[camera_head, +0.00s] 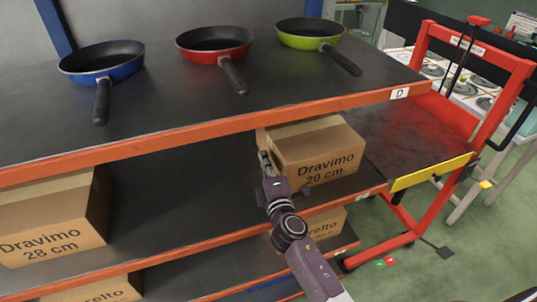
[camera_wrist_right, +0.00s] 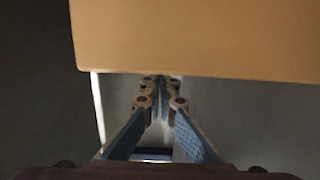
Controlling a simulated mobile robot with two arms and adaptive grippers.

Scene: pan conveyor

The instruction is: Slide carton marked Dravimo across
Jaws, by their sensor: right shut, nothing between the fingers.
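A cardboard carton marked "Dravimo 20 cm" (camera_head: 318,155) stands on the middle shelf (camera_head: 200,190) near its right end. A second carton, marked "Dravimo 28 cm" (camera_head: 48,220), stands on the same shelf at the far left. My right gripper (camera_head: 264,160) is shut and empty at the left side of the 20 cm carton. In the right wrist view the shut fingertips (camera_wrist_right: 158,84) are close to the lower edge of a carton face (camera_wrist_right: 205,40); I cannot tell whether they touch it. My left gripper is not in view.
A red cart (camera_head: 405,145) with a dark deck and yellow front stop (camera_head: 432,171) stands against the shelf's right end. The upper shelf holds blue (camera_head: 101,60), red (camera_head: 214,40) and green (camera_head: 309,32) pans. More cartons (camera_head: 325,226) sit on the lower shelf.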

